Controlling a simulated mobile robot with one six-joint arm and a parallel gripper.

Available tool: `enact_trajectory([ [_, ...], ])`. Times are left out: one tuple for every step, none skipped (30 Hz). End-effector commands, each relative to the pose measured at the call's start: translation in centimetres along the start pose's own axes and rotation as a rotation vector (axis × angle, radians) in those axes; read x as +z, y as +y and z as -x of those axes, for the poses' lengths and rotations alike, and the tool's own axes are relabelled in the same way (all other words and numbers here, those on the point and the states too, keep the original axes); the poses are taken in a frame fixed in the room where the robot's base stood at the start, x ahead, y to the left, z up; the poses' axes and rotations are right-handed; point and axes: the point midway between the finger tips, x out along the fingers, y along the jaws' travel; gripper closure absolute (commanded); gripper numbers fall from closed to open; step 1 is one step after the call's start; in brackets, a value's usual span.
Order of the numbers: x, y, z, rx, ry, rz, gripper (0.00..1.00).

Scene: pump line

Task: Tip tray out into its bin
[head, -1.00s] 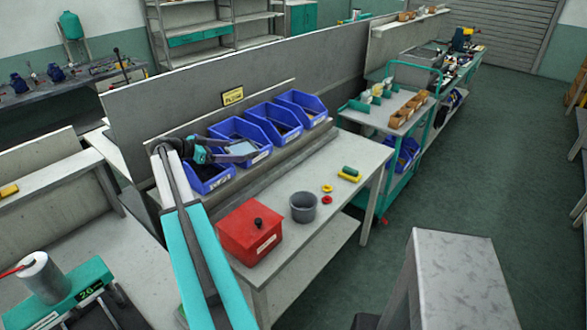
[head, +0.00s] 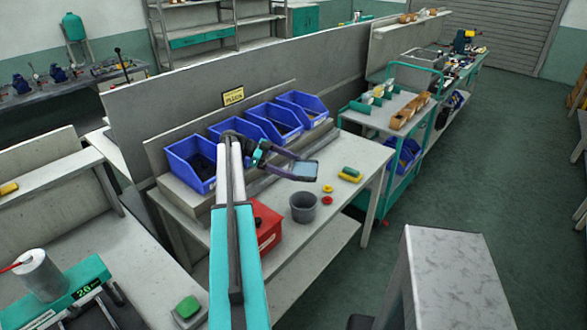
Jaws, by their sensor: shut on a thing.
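My gripper (head: 293,165) is shut on a small tray with a pale blue-grey face (head: 306,169) and a dark rim. It holds the tray out over the workbench, beyond the grey cup in the picture. Whether anything lies in the tray is too small to tell. Several blue bins (head: 199,180) stand in a row on the ledge at the back of the bench, to the left of and behind the tray. The leftmost bin holds dark contents. My arm covers part of the front of the row. Which bin is the tray's own cannot be told.
A grey cup (head: 303,208) and a red box (head: 267,228), partly behind my arm, stand on the bench (head: 335,212). Red and yellow rings (head: 327,189) and green and yellow pieces (head: 350,174) lie to the right. A teal trolley (head: 372,127) stands beyond the bench.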

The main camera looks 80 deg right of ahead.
Motion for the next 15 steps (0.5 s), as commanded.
enact_trajectory([
  [-0.15, -0.06, -0.64, 0.018, 0.001, -0.008, 0.47],
  [-0.20, -0.04, -0.88, 0.024, 0.001, -0.011, 0.47],
  [-0.25, -0.02, -1.11, 0.031, 0.001, -0.014, 0.47],
  [-0.28, -0.01, -1.25, 0.035, 0.000, -0.016, 0.47],
  [-0.30, 0.00, -1.34, 0.038, 0.000, -0.017, 0.47],
  [-0.32, 0.01, -1.44, 0.040, 0.000, -0.018, 0.47],
  [-0.34, 0.02, -1.48, 0.041, 0.000, -0.018, 0.47],
  [-0.36, 0.02, -1.51, 0.042, 0.000, -0.018, 0.47],
  [-0.37, 0.02, -1.53, 0.042, 0.000, -0.018, 0.47],
  [-0.37, 0.01, -1.54, 0.042, 0.000, -0.018, 0.47],
  [-0.38, 0.01, -1.55, 0.042, 0.000, -0.018, 0.47],
  [-0.39, 0.00, -1.57, 0.042, 0.000, -0.018, 0.47],
  [-0.39, 0.00, -1.58, 0.042, 0.000, -0.018, 0.47],
  [-0.39, -0.01, -1.58, 0.042, 0.000, -0.018, 0.47],
  [-0.39, -0.01, -1.60, 0.042, 0.000, -0.018, 0.47],
])
